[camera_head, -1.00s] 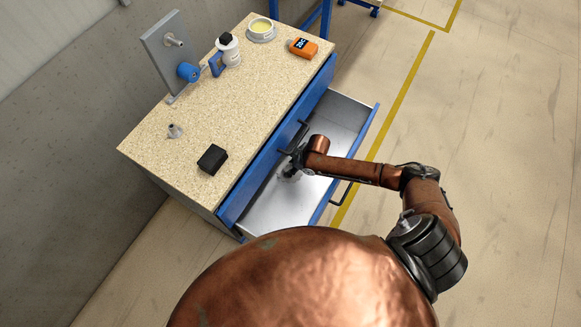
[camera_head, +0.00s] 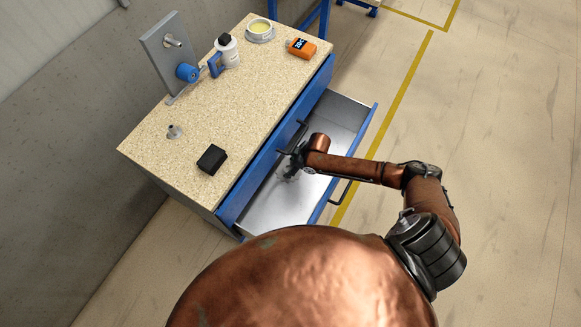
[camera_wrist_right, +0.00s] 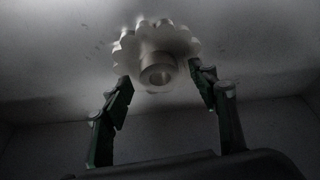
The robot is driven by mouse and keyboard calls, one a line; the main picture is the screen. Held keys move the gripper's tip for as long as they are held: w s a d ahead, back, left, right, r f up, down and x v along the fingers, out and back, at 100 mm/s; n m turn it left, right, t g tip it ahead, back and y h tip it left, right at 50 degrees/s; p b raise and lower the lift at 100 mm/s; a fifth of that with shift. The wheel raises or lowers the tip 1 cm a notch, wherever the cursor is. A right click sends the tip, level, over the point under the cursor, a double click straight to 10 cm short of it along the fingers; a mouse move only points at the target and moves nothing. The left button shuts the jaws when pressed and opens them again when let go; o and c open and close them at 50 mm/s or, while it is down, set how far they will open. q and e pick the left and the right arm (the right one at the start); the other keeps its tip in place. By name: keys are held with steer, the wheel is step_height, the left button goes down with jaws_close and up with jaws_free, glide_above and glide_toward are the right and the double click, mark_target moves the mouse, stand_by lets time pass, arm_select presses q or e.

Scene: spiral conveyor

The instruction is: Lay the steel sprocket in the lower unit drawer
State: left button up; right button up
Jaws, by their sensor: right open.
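The steel sprocket (camera_wrist_right: 157,55) shows in the right wrist view, its toothed rim and round hub facing the camera. It appears to rest on the floor of the open lower unit drawer (camera_head: 340,112). My right gripper (camera_wrist_right: 162,85) is open, with one finger on each side of the sprocket's hub and visible gaps to it. In the head view my right gripper (camera_head: 290,172) is inside the drawer, and the sprocket cannot be made out there. My left gripper is not in view.
The worktop (camera_head: 215,115) above carries a black block (camera_head: 212,159), a small metal fitting (camera_head: 174,131), a plate with a blue knob (camera_head: 187,72), a white bottle (camera_head: 229,50), a round tin (camera_head: 260,30) and an orange meter (camera_head: 302,47).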

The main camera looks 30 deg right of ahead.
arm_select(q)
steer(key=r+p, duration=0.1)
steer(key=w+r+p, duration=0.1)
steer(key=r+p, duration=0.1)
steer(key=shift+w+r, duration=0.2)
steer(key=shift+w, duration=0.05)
arm_select(e)
steer(key=v, duration=1)
steer(key=shift+r, duration=0.4)
steer(key=shift+d, duration=0.1)
